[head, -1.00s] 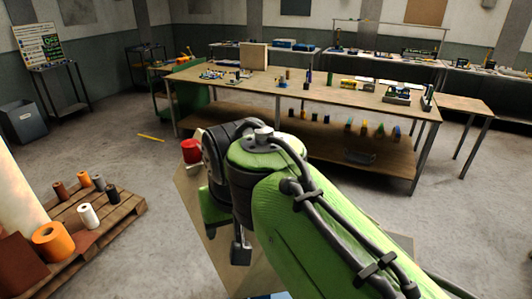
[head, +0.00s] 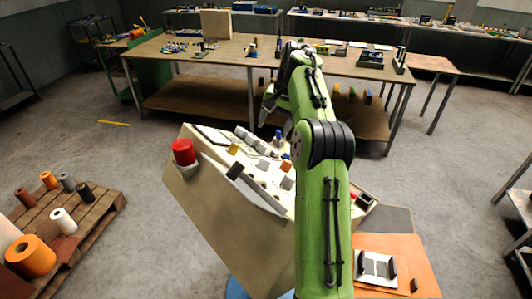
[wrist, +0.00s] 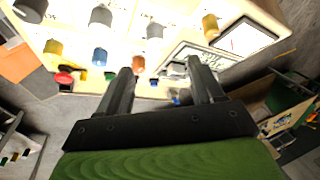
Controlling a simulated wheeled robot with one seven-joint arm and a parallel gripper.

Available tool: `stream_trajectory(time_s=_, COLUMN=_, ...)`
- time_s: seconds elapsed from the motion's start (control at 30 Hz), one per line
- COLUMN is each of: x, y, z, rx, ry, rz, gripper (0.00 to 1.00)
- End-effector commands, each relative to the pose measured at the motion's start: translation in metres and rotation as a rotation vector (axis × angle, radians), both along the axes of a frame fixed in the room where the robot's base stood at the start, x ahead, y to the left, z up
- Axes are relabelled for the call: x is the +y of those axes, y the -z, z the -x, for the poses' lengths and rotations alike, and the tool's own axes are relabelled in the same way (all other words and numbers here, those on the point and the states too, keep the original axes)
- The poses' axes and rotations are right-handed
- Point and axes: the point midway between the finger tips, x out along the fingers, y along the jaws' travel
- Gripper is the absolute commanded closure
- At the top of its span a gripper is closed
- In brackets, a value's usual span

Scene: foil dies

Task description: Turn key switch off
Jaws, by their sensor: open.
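A pale slanted control console (head: 225,215) stands in front of me with several knobs and switches on its top panel. I cannot tell which of them is the key switch. In the wrist view the panel (wrist: 75,27) carries a blue knob (wrist: 100,56), an orange knob (wrist: 138,64), a yellow knob (wrist: 210,26) and grey ones. My gripper (head: 275,117) is above the panel's far side in the head view. In the wrist view its two fingers (wrist: 161,70) are apart with nothing held between them. My arm hides the right part of the panel in the head view.
A large red button (head: 183,152) rises at the console's left corner. A long workbench (head: 190,97) with parts on it stands behind. A pallet (head: 75,225) with rolls lies at the left. The floor between pallet and console is clear.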

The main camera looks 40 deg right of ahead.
Motion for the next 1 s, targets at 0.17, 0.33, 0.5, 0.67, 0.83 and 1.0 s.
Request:
stream_trajectory(time_s=0.17, x=-0.025, y=0.015, z=0.0, rx=0.0, ry=0.07, rz=-0.047, gripper=0.33)
stream_trajectory(time_s=0.33, x=-0.02, y=0.04, z=-0.005, rx=0.005, ry=0.067, rz=-0.048, gripper=0.33)
stream_trajectory(time_s=0.5, x=-0.013, y=0.084, z=-0.016, rx=0.005, ry=0.065, rz=-0.048, gripper=0.33)
stream_trajectory(time_s=0.67, x=-0.007, y=0.122, z=-0.025, rx=0.005, ry=0.066, rz=-0.048, gripper=0.33)
stream_trajectory(time_s=0.83, x=-0.002, y=0.152, z=-0.034, rx=0.003, ry=0.065, rz=-0.047, gripper=0.33)
stream_trajectory(time_s=1.0, x=0.0, y=0.164, z=-0.038, rx=0.0, ry=0.066, rz=-0.044, gripper=0.33)
